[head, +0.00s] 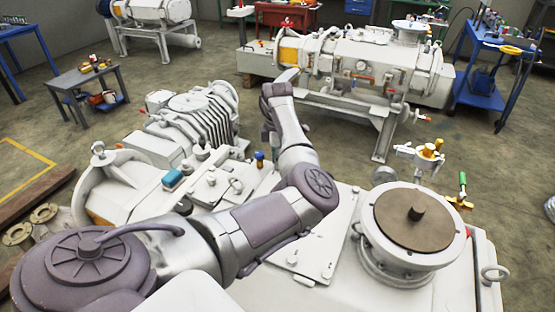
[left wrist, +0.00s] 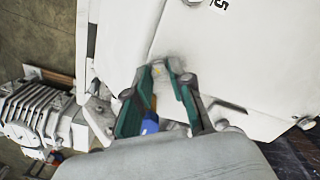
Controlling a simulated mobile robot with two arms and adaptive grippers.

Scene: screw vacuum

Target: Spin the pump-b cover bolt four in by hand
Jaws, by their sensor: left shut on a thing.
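My left arm reaches over the near white pump in the head view, and its gripper end (head: 267,132) hangs down, with the fingertips hidden. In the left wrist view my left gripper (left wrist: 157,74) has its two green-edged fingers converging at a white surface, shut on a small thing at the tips. That thing looks like a bolt, but its head is mostly hidden and too small to be sure. A blue-capped fitting (left wrist: 150,122) shows between the fingers; the head view shows a blue-capped fitting (head: 260,156) beside the gripper. My right gripper is in neither view.
A flat cover plate (head: 318,240) with bolts lies on the near pump, beside a round flange (head: 375,222) with a brown disc. A ribbed motor (head: 200,113) stands left of the arm. A second pump (head: 345,65) stands behind, with a blue cart (head: 497,60) at right.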

